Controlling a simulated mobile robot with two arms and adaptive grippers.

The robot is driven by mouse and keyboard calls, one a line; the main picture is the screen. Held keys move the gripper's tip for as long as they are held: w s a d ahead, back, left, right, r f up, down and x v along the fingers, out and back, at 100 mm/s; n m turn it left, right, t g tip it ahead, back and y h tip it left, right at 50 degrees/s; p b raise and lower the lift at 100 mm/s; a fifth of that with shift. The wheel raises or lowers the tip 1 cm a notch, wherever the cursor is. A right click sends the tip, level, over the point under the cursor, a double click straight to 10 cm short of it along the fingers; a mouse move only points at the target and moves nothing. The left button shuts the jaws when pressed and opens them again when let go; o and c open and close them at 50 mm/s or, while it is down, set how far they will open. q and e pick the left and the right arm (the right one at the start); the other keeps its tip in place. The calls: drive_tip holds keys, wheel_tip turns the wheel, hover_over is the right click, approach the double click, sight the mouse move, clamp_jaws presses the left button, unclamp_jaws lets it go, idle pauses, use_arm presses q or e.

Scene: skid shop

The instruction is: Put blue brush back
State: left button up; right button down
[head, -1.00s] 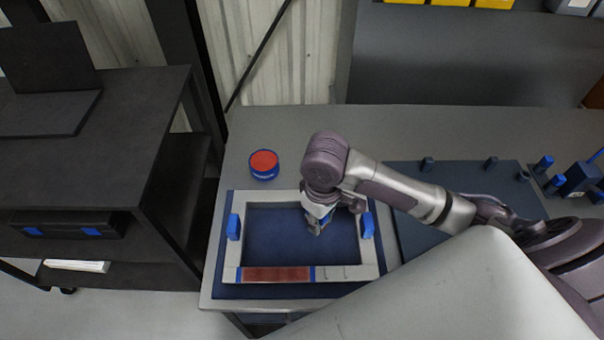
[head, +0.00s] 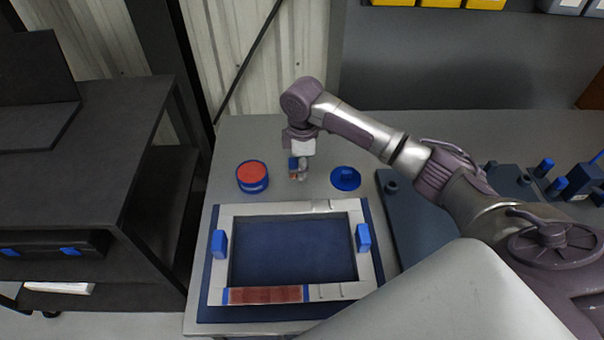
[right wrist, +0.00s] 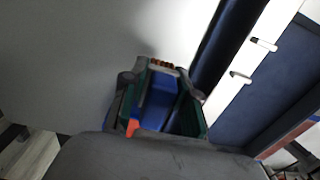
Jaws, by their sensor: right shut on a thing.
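The blue brush (right wrist: 158,100) sits between the fingers of my right gripper (right wrist: 158,97) in the right wrist view, with a brown and pale bristle-like edge at its far end. In the head view my right gripper (head: 299,176) is shut on it above the grey table, behind the frame. The gripper is between a round blue tub with a red top (head: 252,178) on its left and a blue disc with a knob (head: 345,179) on its right. The fingers hide much of the brush. My left gripper is out of view.
A pale rectangular frame (head: 220,273) with blue side blocks and a reddish strip lies on a dark blue board in front. A dark blue plate (head: 412,235) with pegs lies to the right. A dark shelf unit (head: 90,140) stands left.

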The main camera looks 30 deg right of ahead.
sight(302, 182)
drive_tip(key=shift+w+d+f, duration=0.25)
drive_tip(key=shift+w+f, duration=0.2)
drive_tip(key=shift+w, duration=0.35)
drive_tip(key=shift+d+f, duration=0.1)
drive_tip(key=shift+f, duration=1.95)
drive_tip(key=c, duration=0.9)
unclamp_jaws()
drive_tip(key=shift+f, duration=0.15)
wheel_tip(302, 182, up, 12)
drive_tip(key=shift+r+b, duration=0.2)
drive_tip(key=shift+b, duration=0.1)
